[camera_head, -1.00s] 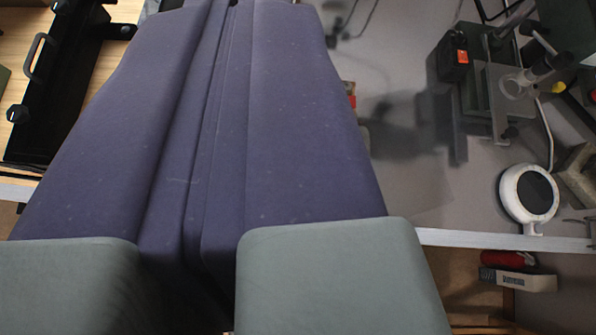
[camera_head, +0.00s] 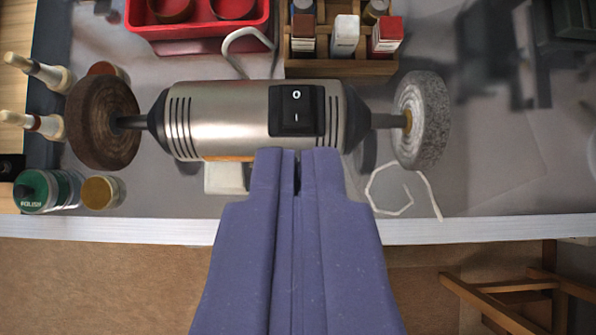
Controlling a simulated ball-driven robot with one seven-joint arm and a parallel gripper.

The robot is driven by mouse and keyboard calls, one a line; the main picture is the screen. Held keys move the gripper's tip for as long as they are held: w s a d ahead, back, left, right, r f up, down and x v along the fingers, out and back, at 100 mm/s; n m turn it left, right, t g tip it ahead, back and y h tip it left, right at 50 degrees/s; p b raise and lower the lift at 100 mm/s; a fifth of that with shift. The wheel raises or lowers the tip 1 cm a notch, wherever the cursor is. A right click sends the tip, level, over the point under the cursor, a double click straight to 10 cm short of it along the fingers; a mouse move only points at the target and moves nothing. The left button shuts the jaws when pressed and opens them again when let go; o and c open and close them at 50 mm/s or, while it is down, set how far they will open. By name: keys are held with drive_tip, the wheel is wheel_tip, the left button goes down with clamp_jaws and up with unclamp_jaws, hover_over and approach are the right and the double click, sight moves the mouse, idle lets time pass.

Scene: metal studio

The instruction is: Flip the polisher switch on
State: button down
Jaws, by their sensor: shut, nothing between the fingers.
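The polisher (camera_head: 222,120) lies across the upper middle of the view. It has a silver motor body with a brown wheel (camera_head: 103,122) at the left end and a grey wheel (camera_head: 422,120) at the right end. Its black rocker switch (camera_head: 297,110) is on the body, marked "O" at the top and "I" at the bottom. My gripper (camera_head: 297,158), with purple fingers, is shut and empty. Its tips appear just below the switch in the picture, over the lower edge of the motor body. I cannot tell whether they touch it.
A red tray (camera_head: 195,27) and a wooden rack (camera_head: 345,66) with small boxes stand behind the polisher. A green polish tin (camera_head: 47,190) is at the left. A white cord (camera_head: 405,203) lies at the right. The table's white front edge (camera_head: 130,229) runs below; a wooden chair (camera_head: 515,290) stands lower right.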

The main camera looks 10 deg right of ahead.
drive_tip(key=b, duration=0.2)
hover_over(297, 106)
drive_tip(key=s, duration=0.2)
drive_tip(key=f, duration=0.6)
drive_tip(key=shift+s+a+f, duration=0.1)
drive_tip(key=shift+a, duration=0.1)
wheel_tip(297, 106, down, 3)
drive_tip(key=shift+r+b, duration=0.2)
drive_tip(key=shift+b, duration=0.45)
drive_tip(key=shift+s+f, duration=0.1)
drive_tip(key=shift+f, duration=0.6)
